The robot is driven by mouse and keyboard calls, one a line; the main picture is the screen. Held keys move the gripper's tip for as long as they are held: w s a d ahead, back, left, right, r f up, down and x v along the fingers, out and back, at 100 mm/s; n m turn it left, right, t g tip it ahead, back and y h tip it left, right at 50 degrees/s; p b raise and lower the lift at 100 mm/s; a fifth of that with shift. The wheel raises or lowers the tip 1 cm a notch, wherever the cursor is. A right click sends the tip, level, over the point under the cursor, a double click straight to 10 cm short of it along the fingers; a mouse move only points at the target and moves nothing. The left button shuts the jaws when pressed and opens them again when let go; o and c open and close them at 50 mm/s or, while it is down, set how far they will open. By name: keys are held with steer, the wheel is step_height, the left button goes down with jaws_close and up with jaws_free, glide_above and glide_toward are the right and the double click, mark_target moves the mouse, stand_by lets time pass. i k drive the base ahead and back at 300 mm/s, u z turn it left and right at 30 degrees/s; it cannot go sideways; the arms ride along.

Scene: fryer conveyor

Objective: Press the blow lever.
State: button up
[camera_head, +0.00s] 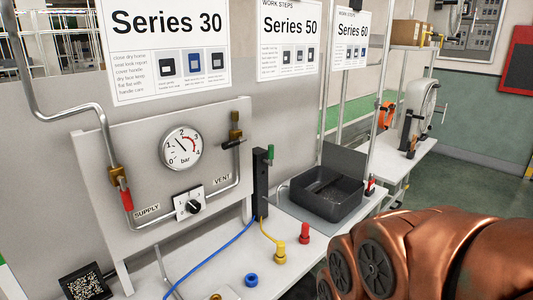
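No part is labelled as a blow lever, so I cannot tell for sure which one it is. A black upright block (261,187) stands beside the panel's right edge, with a small green piece (270,155) at its top. A blue hose (213,256) meets it near its foot. On the grey panel (92,160) are a red-handled valve (125,199) by the SUPPLY label, a brass valve (235,132) above the VENT label, and a black knob (193,207). My copper-coloured arm fills the lower right. My gripper is not in view.
A pressure gauge (181,148) is on the panel. On the white bench stand a yellow fitting (280,254), a red fitting (304,234), a blue ring (251,280) and a dark open bin (313,205). A white fan (418,110) stands farther back. Green floor is clear at right.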

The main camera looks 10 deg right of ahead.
mark_target(271, 148)
steer(key=z, duration=1.7)
steer(key=i, duration=1.75)
steer(key=u, duration=3.5)
